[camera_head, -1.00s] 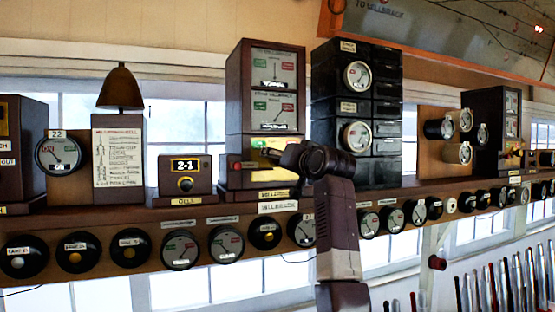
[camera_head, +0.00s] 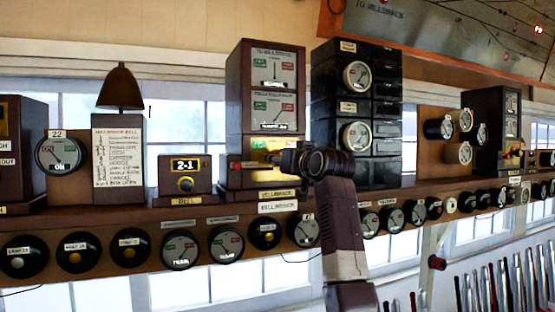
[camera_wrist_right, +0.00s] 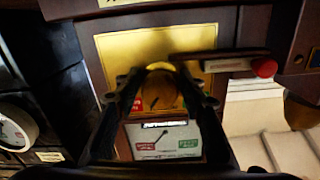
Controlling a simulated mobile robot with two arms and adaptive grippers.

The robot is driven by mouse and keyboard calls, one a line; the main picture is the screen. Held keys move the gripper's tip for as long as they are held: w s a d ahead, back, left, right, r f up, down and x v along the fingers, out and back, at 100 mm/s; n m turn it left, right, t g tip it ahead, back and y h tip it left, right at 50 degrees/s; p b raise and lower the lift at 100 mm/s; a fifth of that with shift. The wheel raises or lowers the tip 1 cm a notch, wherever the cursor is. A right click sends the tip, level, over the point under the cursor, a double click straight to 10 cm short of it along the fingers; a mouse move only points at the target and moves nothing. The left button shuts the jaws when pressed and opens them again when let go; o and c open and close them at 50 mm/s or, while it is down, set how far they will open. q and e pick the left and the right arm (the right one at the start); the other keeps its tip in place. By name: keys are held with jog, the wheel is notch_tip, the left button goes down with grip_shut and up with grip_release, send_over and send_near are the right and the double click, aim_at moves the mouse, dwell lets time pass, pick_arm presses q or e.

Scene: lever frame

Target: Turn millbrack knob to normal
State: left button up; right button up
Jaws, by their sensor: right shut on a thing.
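The Millbrack instrument is a brown wooden case (camera_head: 237,115) on the shelf, with two dials above a brass-coloured front. In the upper dial (camera_head: 273,68) the needle stands about upright; in the lower dial (camera_head: 273,108) it slants. My right gripper (camera_head: 276,158) reaches the case's lower front from the right and hides the knob in the head view. In the right wrist view, the rounded brown knob (camera_wrist_right: 159,92) sits between the two fingers of my right gripper (camera_wrist_right: 163,82), which is shut on it. The brass plate (camera_wrist_right: 135,45) lies behind. My left gripper is not in view.
A red-tipped plunger (camera_head: 236,165) sits beside the knob; it also shows in the right wrist view (camera_wrist_right: 264,68). A black instrument stack (camera_head: 330,120) stands close right. A 2-1 bell box (camera_head: 185,175) stands left. Several round dials line the shelf front below.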

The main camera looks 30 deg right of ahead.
jog(key=shift+s+d+r+n, duration=0.1)
jog(key=shift+s+r+n, duration=0.05)
jog(key=shift+r+n, duration=0.4)
jog(key=shift+n, duration=3.15)
jog(key=o, duration=1.4)
jog(key=shift+f, duration=0.15)
jog(key=o, duration=0.6)
jog(key=shift+f, duration=0.15)
jog(key=shift+o, duration=0.2)
